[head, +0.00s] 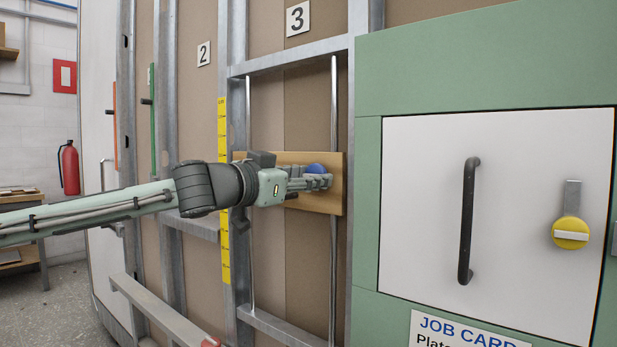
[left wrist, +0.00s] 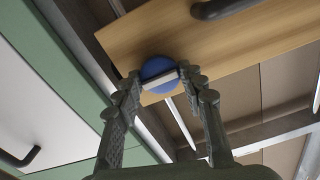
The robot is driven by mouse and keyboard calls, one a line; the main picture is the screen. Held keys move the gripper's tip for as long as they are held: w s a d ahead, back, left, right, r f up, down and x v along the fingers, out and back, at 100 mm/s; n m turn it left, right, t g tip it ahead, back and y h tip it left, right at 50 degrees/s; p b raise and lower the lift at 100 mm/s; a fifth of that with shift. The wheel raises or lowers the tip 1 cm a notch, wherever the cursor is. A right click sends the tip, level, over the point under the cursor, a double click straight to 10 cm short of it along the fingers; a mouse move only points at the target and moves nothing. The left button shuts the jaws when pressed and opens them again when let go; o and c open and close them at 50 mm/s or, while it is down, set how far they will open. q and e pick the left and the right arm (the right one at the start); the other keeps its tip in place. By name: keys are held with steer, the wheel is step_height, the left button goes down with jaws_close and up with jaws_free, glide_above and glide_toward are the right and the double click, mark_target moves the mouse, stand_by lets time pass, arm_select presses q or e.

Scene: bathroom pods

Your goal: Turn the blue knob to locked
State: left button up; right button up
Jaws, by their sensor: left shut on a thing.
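The blue knob (head: 315,169) is mounted on a wooden board (head: 333,201) set in the metal frame below the number 3 sign. In the head view my left gripper (head: 326,182) reaches in from the left and covers much of the knob. In the left wrist view the blue knob (left wrist: 157,67) has a pale grip bar across its face. The fingers of my left gripper (left wrist: 160,81) are closed on this bar from both sides. I cannot see any locked or unlocked marking. My right gripper is in neither view.
A dark handle (left wrist: 222,8) is on the wooden board near the knob. To the right, a white door (head: 420,200) in a green panel (head: 450,70) carries a black handle (head: 468,220) and a yellow knob (head: 570,233). A yellow measuring strip (head: 223,190) stands behind my left arm.

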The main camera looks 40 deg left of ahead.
arm_select(q)
steer(key=shift+c, duration=0.4)
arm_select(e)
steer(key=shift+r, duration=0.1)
arm_select(q)
steer(key=m+p, duration=0.1)
steer(key=m, duration=0.1)
steer(key=m+p, duration=0.1)
steer(key=m, duration=0.1)
steer(key=shift+r+m, duration=0.2)
steer(key=shift+m, duration=0.2)
steer(key=m+p, duration=0.2)
steer(key=m, duration=0.4)
steer(key=shift+f+m+p, duration=0.1)
steer(key=shift+m+p, duration=0.55)
steer(key=shift+m, duration=2.85)
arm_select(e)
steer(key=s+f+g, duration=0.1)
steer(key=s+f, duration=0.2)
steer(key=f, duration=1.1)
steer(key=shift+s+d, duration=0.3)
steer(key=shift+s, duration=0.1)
